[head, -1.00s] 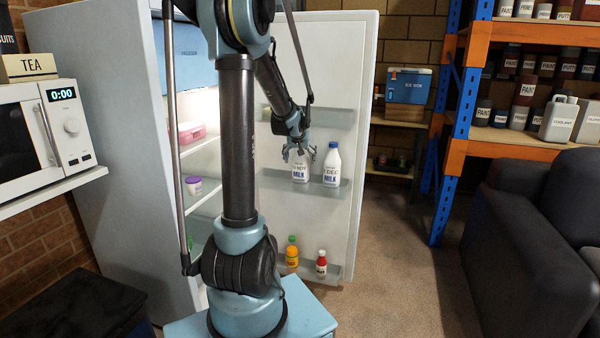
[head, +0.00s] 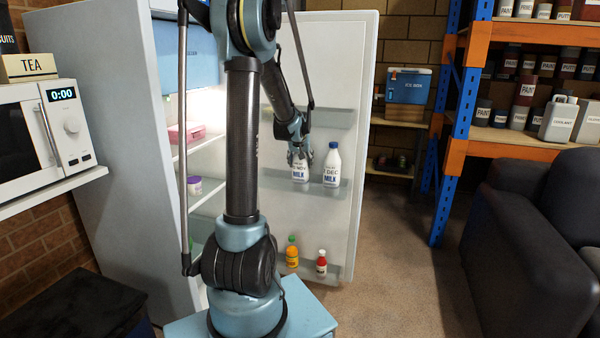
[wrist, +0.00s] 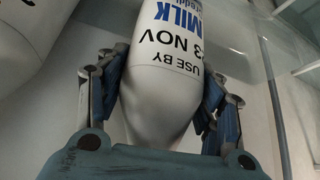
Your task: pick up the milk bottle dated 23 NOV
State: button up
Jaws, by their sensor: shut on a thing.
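The milk bottle dated 23 NOV (head: 300,173) stands on the middle shelf of the open fridge door, at the left of the pair. In the wrist view its label (wrist: 175,45) appears upside down and reads "USE BY", "3 NOV" and "MILK", with the first digit cut off by the curve. My gripper (head: 299,157) is shut on the bottle's upper part, a finger on each side; the fingers also show in the wrist view (wrist: 160,100). A second milk bottle (head: 331,166), its label ending in DEC, stands just right of it. Its white side shows at the wrist view's upper left.
An orange bottle (head: 292,252) and a red sauce bottle (head: 321,262) stand on the lower door shelf. The fridge door (head: 357,120) is open. A microwave (head: 40,135) is at left, a dark sofa (head: 540,220) at right. Floor between door and sofa is clear.

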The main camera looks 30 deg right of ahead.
grip_shut()
